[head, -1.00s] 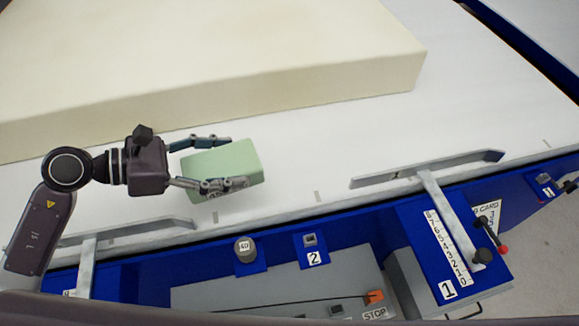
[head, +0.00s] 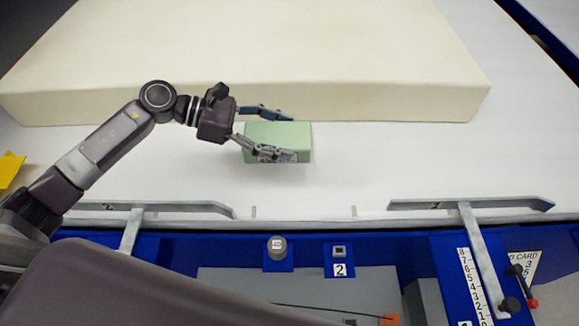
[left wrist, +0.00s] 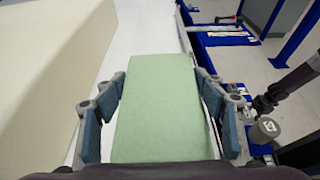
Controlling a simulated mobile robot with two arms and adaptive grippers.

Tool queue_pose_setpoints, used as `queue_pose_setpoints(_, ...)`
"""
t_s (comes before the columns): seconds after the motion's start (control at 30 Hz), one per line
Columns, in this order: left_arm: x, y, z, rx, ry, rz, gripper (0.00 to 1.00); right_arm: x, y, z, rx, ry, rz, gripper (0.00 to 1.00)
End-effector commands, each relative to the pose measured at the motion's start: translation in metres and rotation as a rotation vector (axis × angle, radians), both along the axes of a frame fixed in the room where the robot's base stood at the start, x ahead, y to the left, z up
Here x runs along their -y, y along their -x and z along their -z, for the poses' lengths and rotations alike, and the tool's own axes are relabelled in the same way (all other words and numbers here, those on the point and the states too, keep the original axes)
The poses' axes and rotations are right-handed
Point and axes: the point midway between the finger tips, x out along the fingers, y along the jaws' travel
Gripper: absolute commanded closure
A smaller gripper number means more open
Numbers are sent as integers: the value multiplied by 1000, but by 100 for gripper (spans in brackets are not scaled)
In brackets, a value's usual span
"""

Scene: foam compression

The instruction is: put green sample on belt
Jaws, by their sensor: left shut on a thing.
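The green sample (head: 300,142) is a pale green foam block with a label on its near side. It is over the white belt (head: 340,185), in front of the large cream foam block. My left gripper (head: 284,136) has its fingers on either side of the sample and is shut on it. In the left wrist view the green sample (left wrist: 157,105) lies between the blue finger pads (left wrist: 157,110). I cannot tell whether its underside touches the belt. My right gripper is not in view.
A large cream foam block (head: 260,60) lies across the back of the belt. Two grey guide rails (head: 165,207) and (head: 470,203) run along the front edge. A blue frame with a grey control panel (head: 300,285) is nearer. The belt to the right of the sample is clear.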

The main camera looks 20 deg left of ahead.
Motion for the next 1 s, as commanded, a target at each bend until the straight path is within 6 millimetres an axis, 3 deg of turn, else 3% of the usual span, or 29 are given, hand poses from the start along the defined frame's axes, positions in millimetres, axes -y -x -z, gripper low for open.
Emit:
queue_pose_setpoints(0.1, 0, 0, 32, -6, 3, -3, 53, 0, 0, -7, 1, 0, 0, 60)
queue_pose_setpoints(0.3, 1, 0, 75, -3, 1, -1, 53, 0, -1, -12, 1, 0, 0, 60)
queue_pose_setpoints(0.73, 0, 0, 123, -1, 0, -1, 53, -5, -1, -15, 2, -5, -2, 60)
queue_pose_setpoints(1.0, 0, 0, 126, 2, -1, 1, 53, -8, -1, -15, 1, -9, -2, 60)
